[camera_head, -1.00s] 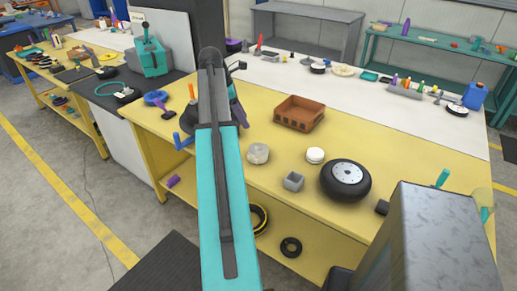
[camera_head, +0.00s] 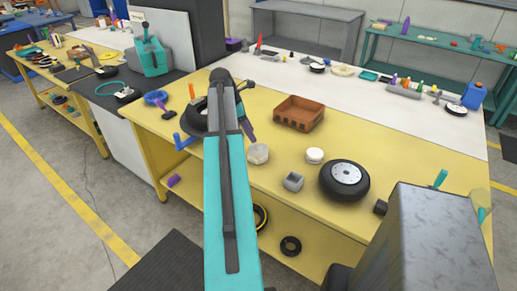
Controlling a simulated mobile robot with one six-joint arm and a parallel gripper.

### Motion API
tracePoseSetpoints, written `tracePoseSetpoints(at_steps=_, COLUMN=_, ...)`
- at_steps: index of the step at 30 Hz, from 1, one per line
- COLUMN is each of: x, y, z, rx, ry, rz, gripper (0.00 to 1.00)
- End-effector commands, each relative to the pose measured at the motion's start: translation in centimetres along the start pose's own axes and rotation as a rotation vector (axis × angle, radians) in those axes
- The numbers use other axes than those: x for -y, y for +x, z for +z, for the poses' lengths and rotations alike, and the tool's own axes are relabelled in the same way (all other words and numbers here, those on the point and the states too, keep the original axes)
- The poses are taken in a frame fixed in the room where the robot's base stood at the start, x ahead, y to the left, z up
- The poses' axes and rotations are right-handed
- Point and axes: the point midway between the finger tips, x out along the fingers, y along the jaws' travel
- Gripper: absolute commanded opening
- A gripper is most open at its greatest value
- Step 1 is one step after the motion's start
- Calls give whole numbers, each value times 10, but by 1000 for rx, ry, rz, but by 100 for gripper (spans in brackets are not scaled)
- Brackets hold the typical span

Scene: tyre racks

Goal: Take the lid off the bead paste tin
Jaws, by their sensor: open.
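A small round white tin (camera_head: 314,155) stands on the yellow bench, left of and behind the wheel; it looks like the paste tin, but I can read no label. A pale, beige round container (camera_head: 258,154) stands left of it, close to my arm. My gripper (camera_head: 247,85) shows only as a dark piece at the far end of my arm, well left of and beyond the white tin. My arm hides most of it. The jaws are open, and I see nothing held in them.
A brown crate (camera_head: 299,113) stands behind. A black tyre (camera_head: 193,118) lies left of my arm. The bench right of the crate is clear.

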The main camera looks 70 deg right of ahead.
Motion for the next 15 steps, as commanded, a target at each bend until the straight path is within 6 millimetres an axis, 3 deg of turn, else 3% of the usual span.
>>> tracePoseSetpoints(at_steps=6, x=0, y=15, z=-1, rx=0, ry=-1, rz=0, gripper=45)
tracePoseSetpoints(at_steps=15, x=0, y=16, z=-1, rx=0, ry=-1, rz=1, gripper=45)
